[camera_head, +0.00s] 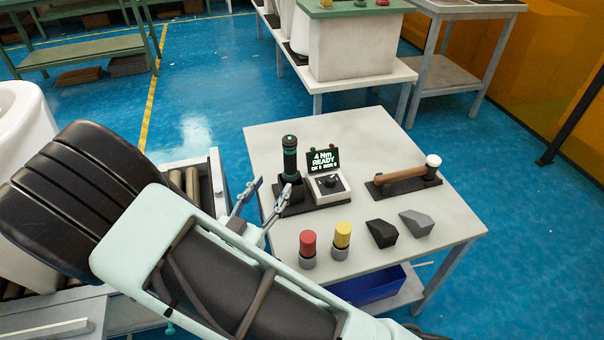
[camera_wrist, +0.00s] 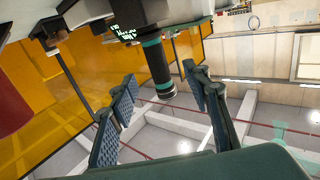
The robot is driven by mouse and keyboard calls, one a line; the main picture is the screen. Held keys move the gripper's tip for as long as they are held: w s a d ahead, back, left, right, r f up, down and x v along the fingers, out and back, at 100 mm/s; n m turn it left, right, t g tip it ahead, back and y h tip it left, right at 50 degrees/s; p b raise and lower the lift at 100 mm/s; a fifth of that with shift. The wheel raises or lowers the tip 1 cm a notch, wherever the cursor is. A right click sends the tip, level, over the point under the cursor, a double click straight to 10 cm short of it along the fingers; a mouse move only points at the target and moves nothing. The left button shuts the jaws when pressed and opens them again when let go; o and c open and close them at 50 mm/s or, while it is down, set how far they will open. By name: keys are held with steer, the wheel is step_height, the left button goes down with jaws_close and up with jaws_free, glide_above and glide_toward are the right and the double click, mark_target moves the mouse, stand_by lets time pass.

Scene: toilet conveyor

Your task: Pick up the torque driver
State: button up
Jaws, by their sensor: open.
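The torque driver (camera_head: 290,158) is black with green bands and stands upright in a dark holder (camera_head: 293,204) on the grey table. My gripper (camera_head: 272,186) is open and empty, just left of the driver in the head view. In the wrist view the driver (camera_wrist: 155,62) hangs upside down in the picture, between and beyond the spread fingers of my gripper (camera_wrist: 160,80). No contact shows. The driver's lower end is hidden in the holder.
Beside the holder stands a controller (camera_head: 327,183) reading "4 Nm READY". A brown-handled tool (camera_head: 400,179) lies in a cradle to the right. The table's front-left area is clear.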

mark_target(288, 171)
steer(key=x, duration=0.5)
steer(key=shift+s+d+f+b, duration=0.1)
steer(key=shift+d+f+b, duration=0.1)
steer(key=shift+b, duration=0.15)
steer(key=x, duration=0.1)
steer(key=b+x, duration=0.1)
steer(key=x, duration=0.2)
steer(key=shift+d+f, duration=0.15)
steer(key=shift+f, duration=0.25)
steer(key=shift+w+d+r, duration=0.1)
steer(key=shift+w+d, duration=0.15)
steer(key=shift+w, duration=0.35)
steer(key=shift+c, duration=0.6)
steer(key=shift+r, duration=0.1)
jaws_close()
step_height(288, 171, up, 10)
steer(key=p, duration=0.3)
